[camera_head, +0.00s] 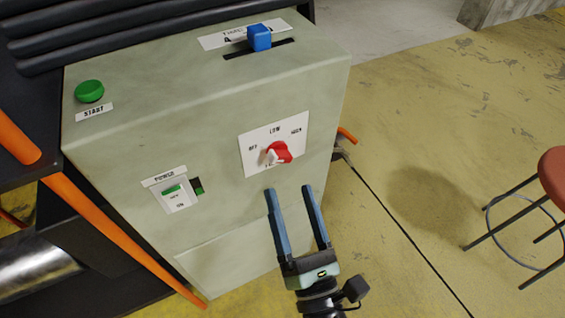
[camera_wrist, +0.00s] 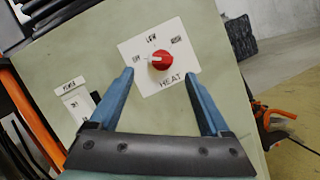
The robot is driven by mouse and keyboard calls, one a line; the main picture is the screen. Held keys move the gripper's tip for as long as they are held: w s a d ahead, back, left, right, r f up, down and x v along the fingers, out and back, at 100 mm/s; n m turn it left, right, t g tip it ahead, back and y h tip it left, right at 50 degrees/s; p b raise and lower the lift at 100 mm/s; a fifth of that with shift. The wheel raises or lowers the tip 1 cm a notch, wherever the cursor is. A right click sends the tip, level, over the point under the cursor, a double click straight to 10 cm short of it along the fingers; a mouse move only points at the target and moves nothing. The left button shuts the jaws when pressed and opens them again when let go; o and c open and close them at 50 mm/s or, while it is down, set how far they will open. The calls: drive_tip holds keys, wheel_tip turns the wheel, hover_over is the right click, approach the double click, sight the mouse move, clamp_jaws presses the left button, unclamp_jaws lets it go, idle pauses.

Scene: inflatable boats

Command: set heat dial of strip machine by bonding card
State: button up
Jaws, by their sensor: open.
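The strip machine (camera_head: 200,120) is a pale grey-green box. Its heat dial (camera_head: 278,153) is a red knob with a white pointer on a white plate (camera_head: 250,158) marked OFF, LOW and HIGH. In the wrist view the dial (camera_wrist: 160,60) sits above the word HEAT, and its pointer is turned left, towards OFF. My gripper (camera_head: 289,189) is open and empty, just below the dial plate in the head view. In the wrist view my gripper (camera_wrist: 158,75) has its blue fingers spread either side of the dial, apparently not touching it. I see no bonding card.
The machine also has a green start button (camera_head: 89,91), a power switch (camera_head: 174,194) and a blue slider (camera_head: 259,37) on top. Orange bars (camera_head: 120,235) stand at left. A red stool (camera_head: 552,175) stands right. Yellow floor between is clear.

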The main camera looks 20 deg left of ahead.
sight(282, 162)
drive_tip(key=x, duration=0.6)
drive_tip(key=shift+w+a+r, duration=0.1)
drive_tip(key=shift+w+r, duration=0.05)
drive_tip(key=shift+w, duration=0.15)
clamp_jaws()
